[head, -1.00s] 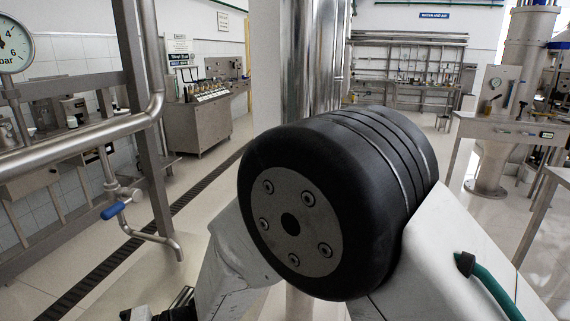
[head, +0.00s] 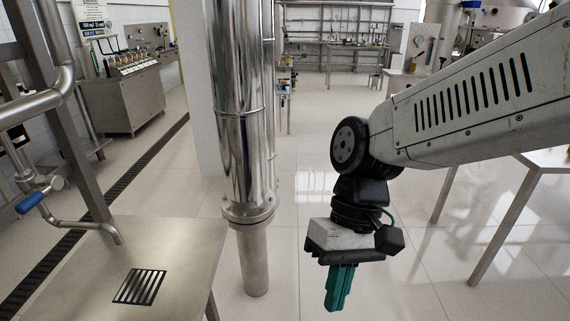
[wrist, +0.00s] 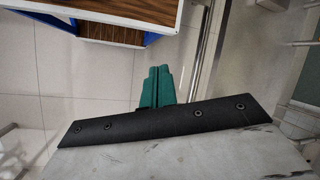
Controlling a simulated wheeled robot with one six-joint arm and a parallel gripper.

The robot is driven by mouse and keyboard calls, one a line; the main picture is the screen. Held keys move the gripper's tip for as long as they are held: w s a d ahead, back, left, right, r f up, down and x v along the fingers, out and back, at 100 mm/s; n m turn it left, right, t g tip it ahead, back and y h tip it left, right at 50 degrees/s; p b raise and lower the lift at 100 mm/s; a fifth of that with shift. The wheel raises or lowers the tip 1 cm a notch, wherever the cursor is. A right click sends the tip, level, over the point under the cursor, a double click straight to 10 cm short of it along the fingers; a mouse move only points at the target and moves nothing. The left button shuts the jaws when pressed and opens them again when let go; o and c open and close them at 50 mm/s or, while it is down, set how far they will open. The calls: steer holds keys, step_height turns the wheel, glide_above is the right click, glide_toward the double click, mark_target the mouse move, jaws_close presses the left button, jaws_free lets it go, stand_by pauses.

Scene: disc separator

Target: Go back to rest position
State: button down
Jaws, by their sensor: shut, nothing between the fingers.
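My gripper (head: 338,290) hangs below the wrist in the head view, to the right of a polished steel pipe, with its green fingers pointing down over the tiled floor. The fingers lie together and hold nothing. In the wrist view my gripper (wrist: 158,80) shows as two green fingers side by side, touching, beyond a black plate edge. The arm reaches in from the right of the head view.
The steel pipe (head: 238,120) stands upright left of my gripper. A metal table (head: 190,260) with a slotted drain is at lower left. A blue-handled valve (head: 32,202) is further left. A wood-topped, blue-and-white piece (wrist: 110,25) shows in the wrist view. Floor around my gripper looks open.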

steer(key=s+d+r+m+t+h, duration=0.1)
steer(key=d+r+m+t, duration=0.1)
steer(key=d, duration=0.8)
steer(key=s+d+r+m+t+h, duration=0.1)
steer(key=d+r+t, duration=0.3)
steer(key=d, duration=0.6)
steer(key=shift+s+m, duration=0.25)
steer(key=shift+m, duration=0.65)
steer(key=shift+r, duration=0.1)
